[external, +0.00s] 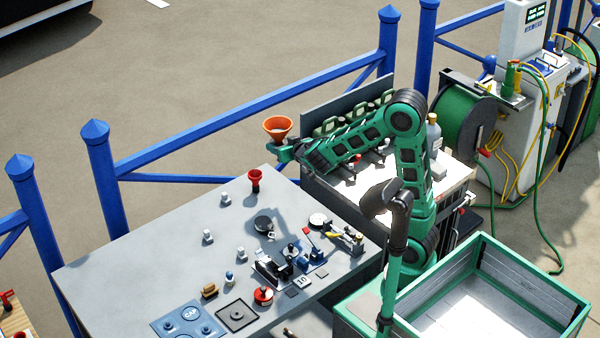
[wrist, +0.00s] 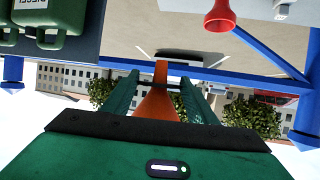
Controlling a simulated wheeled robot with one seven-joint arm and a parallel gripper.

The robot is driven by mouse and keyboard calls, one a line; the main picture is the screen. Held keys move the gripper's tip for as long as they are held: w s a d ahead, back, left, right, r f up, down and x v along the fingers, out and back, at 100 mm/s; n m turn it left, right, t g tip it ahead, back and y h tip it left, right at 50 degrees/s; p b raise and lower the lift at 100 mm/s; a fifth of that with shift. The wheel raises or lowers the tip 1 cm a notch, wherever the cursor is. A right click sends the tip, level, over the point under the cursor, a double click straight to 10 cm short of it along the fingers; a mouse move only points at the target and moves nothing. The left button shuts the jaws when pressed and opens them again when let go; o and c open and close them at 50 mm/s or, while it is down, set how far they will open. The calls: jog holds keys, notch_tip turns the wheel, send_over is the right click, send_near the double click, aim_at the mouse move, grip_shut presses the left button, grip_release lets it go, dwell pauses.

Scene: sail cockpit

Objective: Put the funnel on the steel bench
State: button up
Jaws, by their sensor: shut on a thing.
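The orange funnel (external: 277,127) is held up in the air, wide mouth upward, beyond the back right corner of the large grey bench (external: 120,260). My gripper (external: 283,148) is shut on it from below its mouth. In the wrist view the funnel (wrist: 157,107) sits between my two green fingers (wrist: 160,88). A smaller red funnel-shaped piece (external: 255,179) stands on the bench near its back edge; it also shows upside down at the top of the wrist view (wrist: 220,15).
Small tools and fittings (external: 275,265) crowd the bench's right and front. The bench's left part is bare. Green cans (external: 332,125) stand on a side counter at the right. A blue railing (external: 250,112) runs behind. A green-rimmed crate (external: 485,245) is at the lower right.

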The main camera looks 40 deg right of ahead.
jog(key=s+a+n+y, duration=0.1)
jog(key=s+a, duration=0.3)
jog(key=a, duration=0.6)
jog(key=s+a+n+y, duration=0.2)
jog(key=s+a, duration=0.1)
jog(key=a, duration=0.6)
jog(key=s+a+n+y, duration=0.1)
jog(key=s+a, duration=0.3)
jog(key=a, duration=0.6)
jog(key=s+a+n+y, duration=0.1)
jog(key=s+a+y, duration=0.1)
jog(key=s+a, duration=0.8)
jog(key=s+a+n+y, duration=0.2)
jog(key=s+a, duration=0.5)
jog(key=s, duration=0.5)
jog(key=shift+g, duration=0.3)
jog(key=w+d+f, duration=0.1)
jog(key=w+f, duration=0.2)
jog(key=f, duration=0.1)
jog(key=w+d+f, duration=0.2)
jog(key=w+f, duration=0.1)
jog(key=w, duration=0.1)
jog(key=w+d+f, duration=0.1)
jog(key=w+f, duration=0.2)
jog(key=f, duration=0.1)
jog(key=shift+w+d+f, duration=0.3)
jog(key=shift+d, duration=0.1)
jog(key=shift+f, duration=2.05)
jog(key=shift+f, duration=0.15)
jog(key=o, duration=1.2)
